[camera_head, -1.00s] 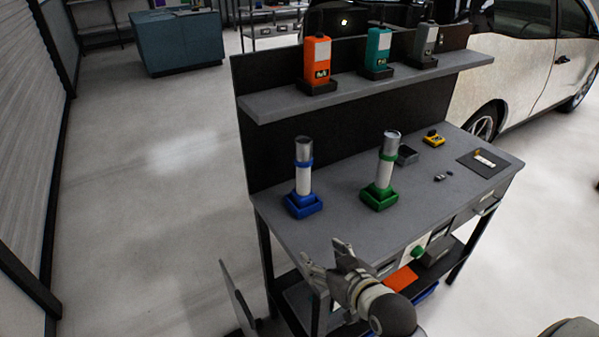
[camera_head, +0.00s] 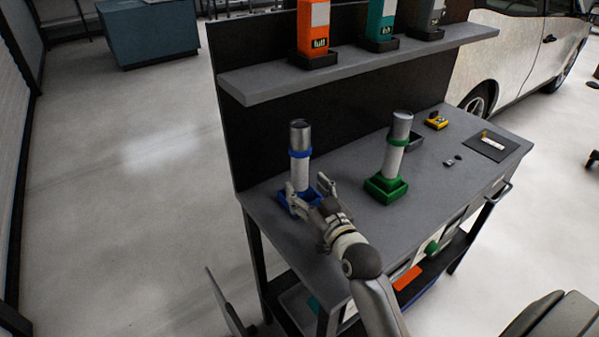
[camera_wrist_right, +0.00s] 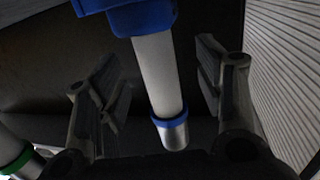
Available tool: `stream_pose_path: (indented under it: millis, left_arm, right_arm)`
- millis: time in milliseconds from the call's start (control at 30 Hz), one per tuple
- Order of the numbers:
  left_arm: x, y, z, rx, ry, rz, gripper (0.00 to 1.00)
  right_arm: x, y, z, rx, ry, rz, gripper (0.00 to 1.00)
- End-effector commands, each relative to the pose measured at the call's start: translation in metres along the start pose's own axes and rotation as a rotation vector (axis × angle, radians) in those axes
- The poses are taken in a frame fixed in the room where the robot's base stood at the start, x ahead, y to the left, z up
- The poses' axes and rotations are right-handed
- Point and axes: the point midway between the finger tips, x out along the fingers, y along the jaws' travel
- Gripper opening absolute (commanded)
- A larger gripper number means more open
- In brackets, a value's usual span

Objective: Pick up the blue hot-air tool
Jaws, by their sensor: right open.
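The blue hot-air tool (camera_head: 300,166) has a white body, a blue ring and a metal nozzle. It stands upright in a blue holder (camera_head: 318,207) at the left of the workbench. My right gripper (camera_head: 308,192) is open in front of the tool's lower body. In the right wrist view the tool's white body (camera_wrist_right: 158,72) lies between the two spread fingers (camera_wrist_right: 158,85), with a gap on each side. The blue holder (camera_wrist_right: 142,14) shows at the top of that view. Part of the holder is hidden behind my gripper in the head view. My left gripper is not in view.
A similar green tool (camera_head: 394,150) stands in a green holder (camera_head: 386,190) to the right. The shelf (camera_head: 270,84) above carries orange, teal and grey devices. A yellow item (camera_head: 436,121) and a dark mat (camera_head: 500,147) lie farther right. The bench (camera_head: 350,155) between the two tools is clear.

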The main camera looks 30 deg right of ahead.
Motion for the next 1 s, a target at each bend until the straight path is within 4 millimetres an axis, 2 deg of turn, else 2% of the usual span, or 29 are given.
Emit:
stream_pose_path:
  millis: [133, 267, 500, 767, 1000]
  left_arm:
    - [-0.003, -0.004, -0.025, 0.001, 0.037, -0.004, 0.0]
    - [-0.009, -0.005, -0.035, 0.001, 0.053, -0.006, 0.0]
    - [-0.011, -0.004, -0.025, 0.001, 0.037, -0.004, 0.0]
    - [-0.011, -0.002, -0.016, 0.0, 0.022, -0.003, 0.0]
    - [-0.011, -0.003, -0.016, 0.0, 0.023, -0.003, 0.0]
  right_arm:
    - [0.009, 0.001, -0.002, 0.0, 0.001, 0.0, 0.62]
    - [0.026, 0.004, -0.007, 0.001, 0.001, 0.0, 0.62]
    - [0.052, 0.005, -0.006, 0.0, -0.001, 0.0, 0.62]
    - [0.055, 0.005, -0.005, 0.0, -0.001, 0.0, 0.62]
    - [0.055, 0.005, -0.005, 0.0, -0.001, 0.0, 0.34]
